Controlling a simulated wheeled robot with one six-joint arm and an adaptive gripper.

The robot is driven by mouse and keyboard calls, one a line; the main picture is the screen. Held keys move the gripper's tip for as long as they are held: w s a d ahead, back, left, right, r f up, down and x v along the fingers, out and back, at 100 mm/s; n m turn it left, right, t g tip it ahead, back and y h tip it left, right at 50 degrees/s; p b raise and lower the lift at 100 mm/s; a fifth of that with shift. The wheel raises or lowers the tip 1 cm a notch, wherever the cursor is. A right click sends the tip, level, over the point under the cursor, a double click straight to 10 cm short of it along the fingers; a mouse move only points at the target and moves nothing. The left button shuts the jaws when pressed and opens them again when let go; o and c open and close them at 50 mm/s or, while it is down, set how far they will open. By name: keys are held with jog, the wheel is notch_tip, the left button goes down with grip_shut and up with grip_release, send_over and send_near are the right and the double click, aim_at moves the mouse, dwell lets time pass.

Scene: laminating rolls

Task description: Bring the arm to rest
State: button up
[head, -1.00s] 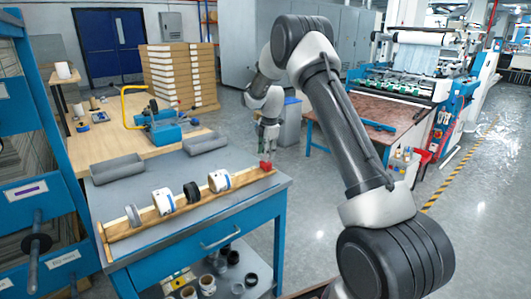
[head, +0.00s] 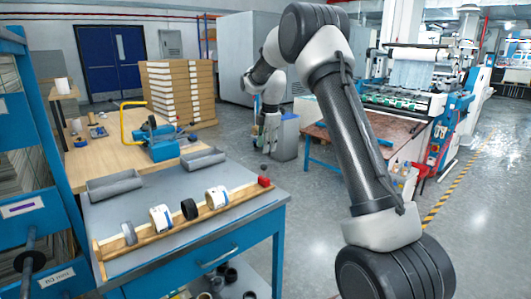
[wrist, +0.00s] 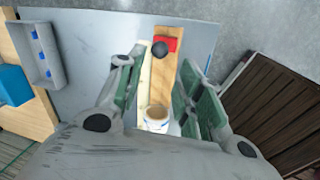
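My gripper (head: 268,138) hangs above and beyond the far right end of a wooden rail (head: 160,228) on the grey bench. The rail carries a grey disc (head: 129,233), a white roll (head: 161,218), a black ring (head: 189,209) and another white roll (head: 216,197). A red block (head: 264,181) sits at the rail's right end. In the wrist view a dark round knob (wrist: 161,49) shows by the red block (wrist: 172,43).
Two grey trays (head: 115,186) (head: 203,158) lie at the back of the blue bench (head: 215,255). A blue tool with a yellow handle (head: 155,140) stands on the wooden table behind. A brown-topped table (head: 330,135) and a machine are at right. Open floor lies between.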

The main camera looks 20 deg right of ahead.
jog(key=shift+r, duration=0.15)
dwell(0.3)
jog(key=s+f+m+g, duration=0.2)
jog(key=s+f+m, duration=0.1)
jog(key=s+m, duration=0.55)
jog(key=s+r+m+t, duration=0.1)
jog(key=s+r+m, duration=0.2)
jog(key=s, duration=0.9)
jog(key=s+r+m+t, duration=0.1)
jog(key=s+r+m, duration=0.3)
jog(key=s, duration=0.9)
jog(key=s+r+m+t, duration=0.2)
jog(key=s+r+m, duration=0.2)
jog(key=s, duration=0.9)
jog(key=shift+a+r, duration=0.25)
jog(key=shift+r, duration=0.85)
